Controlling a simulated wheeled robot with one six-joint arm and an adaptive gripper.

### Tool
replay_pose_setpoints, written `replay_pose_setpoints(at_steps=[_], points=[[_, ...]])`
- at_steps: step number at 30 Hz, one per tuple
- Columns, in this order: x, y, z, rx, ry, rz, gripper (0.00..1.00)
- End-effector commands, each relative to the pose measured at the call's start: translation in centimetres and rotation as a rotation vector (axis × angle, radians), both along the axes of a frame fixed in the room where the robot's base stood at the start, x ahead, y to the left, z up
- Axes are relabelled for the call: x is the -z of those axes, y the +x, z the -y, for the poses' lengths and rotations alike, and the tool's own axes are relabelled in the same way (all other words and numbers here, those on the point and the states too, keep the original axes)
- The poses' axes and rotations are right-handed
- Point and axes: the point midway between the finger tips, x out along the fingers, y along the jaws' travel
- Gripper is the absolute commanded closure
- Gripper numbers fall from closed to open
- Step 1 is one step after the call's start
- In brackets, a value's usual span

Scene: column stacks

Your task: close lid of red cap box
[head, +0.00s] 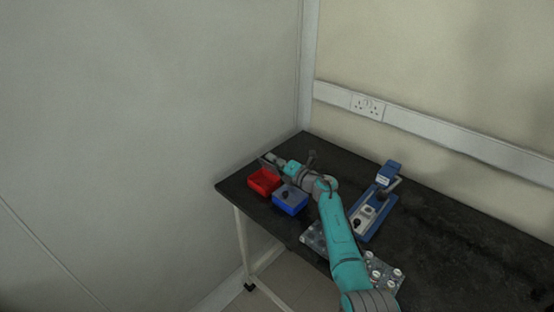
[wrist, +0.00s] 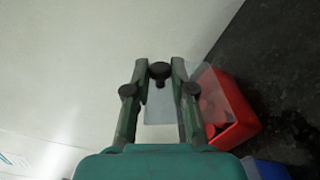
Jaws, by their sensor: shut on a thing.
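The red box (head: 264,182) stands at the far left end of the dark table. In the wrist view the red box (wrist: 238,102) is to the right of my gripper, with red and dark items inside. My gripper (wrist: 160,66) is shut on the black knob (wrist: 160,75) of a clear lid (wrist: 162,109). The lid is see-through and its outline is faint. It shows left of the box and seems to reach its left edge; I cannot tell whether they touch. In the head view my gripper (head: 269,160) is just behind the red box, small and dim.
A blue box (head: 290,201) with a black knob stands beside the red one. A blue and white device (head: 372,208) is right of my arm. A clear tray (head: 386,273) with several white-capped containers lies nearer the front. Walls close off the table's back and left.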

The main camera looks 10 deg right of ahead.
Motion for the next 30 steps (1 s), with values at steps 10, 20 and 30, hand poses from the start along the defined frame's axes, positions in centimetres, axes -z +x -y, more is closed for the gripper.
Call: replay_pose_setpoints(at_steps=[10, 20, 30], points=[[0.4, -0.8, -1.0, 0.001, -0.147, 0.104, 1.0], [0.5, -1.0, -1.2, 0.001, -0.185, 0.133, 1.0], [0.5, -1.0, -1.2, 0.001, -0.185, 0.133, 0.72]])
